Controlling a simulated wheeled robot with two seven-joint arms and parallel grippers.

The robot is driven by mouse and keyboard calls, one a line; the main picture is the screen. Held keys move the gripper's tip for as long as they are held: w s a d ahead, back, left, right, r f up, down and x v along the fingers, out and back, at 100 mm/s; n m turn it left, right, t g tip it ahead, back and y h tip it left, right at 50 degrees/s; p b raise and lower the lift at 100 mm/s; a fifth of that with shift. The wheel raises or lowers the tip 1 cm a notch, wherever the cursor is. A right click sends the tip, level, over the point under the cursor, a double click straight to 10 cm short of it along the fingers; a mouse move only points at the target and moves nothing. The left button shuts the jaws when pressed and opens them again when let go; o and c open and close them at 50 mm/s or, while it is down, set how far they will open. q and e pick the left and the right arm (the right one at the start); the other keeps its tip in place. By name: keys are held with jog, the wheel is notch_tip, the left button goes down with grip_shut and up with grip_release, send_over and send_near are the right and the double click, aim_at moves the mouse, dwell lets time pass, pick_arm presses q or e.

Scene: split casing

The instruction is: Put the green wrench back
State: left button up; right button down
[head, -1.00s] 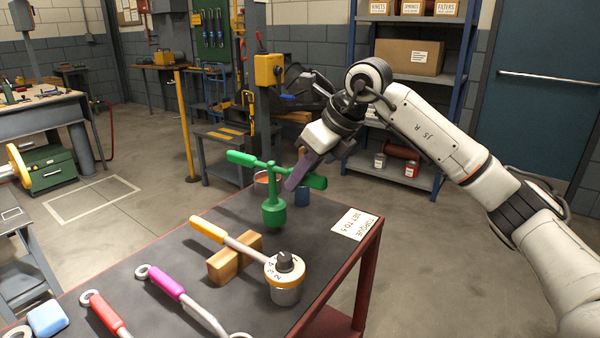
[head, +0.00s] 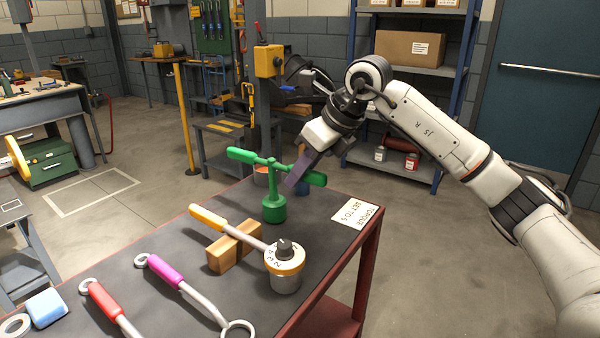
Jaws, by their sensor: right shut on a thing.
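The green wrench (head: 273,207) is a T-handled tool with a crossbar on top and a thick round socket at its foot. It stands upright at the far end of the dark table top (head: 215,284). My right gripper (head: 300,178) reaches in from the right and is shut on the right part of the crossbar. I cannot tell whether the socket touches the table or hangs just above it. My left gripper is not in view.
A yellow-handled torque wrench (head: 210,218) rests on a wooden block (head: 235,247) in front. Magenta (head: 166,271) and red-handled (head: 103,301) wrenches lie nearer. An orange-topped cup (head: 261,176) and a blue cup (head: 303,187) stand behind. A "torque set to 5" card (head: 357,212) lies right.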

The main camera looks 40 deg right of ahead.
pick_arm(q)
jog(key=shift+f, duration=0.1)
